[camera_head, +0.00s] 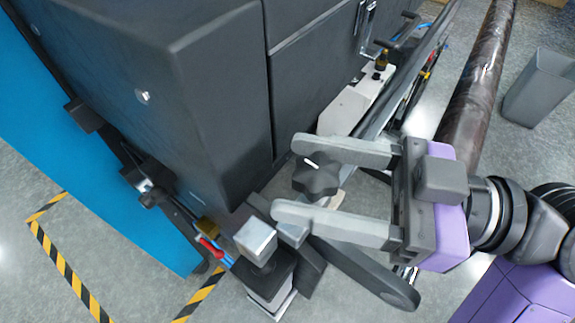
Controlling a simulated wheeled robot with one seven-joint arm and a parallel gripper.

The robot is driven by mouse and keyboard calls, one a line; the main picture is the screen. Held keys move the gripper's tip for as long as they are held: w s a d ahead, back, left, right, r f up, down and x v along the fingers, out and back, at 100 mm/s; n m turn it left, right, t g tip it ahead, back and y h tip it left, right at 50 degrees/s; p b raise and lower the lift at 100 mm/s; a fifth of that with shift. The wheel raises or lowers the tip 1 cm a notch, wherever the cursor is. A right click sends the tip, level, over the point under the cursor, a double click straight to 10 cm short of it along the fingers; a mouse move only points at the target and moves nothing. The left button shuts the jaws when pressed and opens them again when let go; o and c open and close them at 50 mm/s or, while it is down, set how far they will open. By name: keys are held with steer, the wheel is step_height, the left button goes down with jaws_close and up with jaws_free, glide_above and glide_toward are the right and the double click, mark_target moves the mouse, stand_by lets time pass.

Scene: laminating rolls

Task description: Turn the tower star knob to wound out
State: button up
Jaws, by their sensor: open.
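The star knob (315,179) is black and lobed, with a white mark on its top. It sits low beside the dark machine housing, near the middle of the head view. My gripper (282,178) comes in from the right with its two long grey fingers apart. The knob shows between the fingers, and the upper finger overlaps its top edge. I cannot tell whether either finger touches it. The knob's stem and mount are mostly hidden by the knob and lower finger.
A dark grey machine housing (215,95) fills the upper left, close to the fingertips. A metal block (256,240) and a dark lever (365,272) lie below the gripper. A long dark roller (480,75) and a grey bin (541,88) stand upper right. Striped tape marks the floor.

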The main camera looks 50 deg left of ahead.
steer(key=v, duration=0.5)
stand_by(0.5)
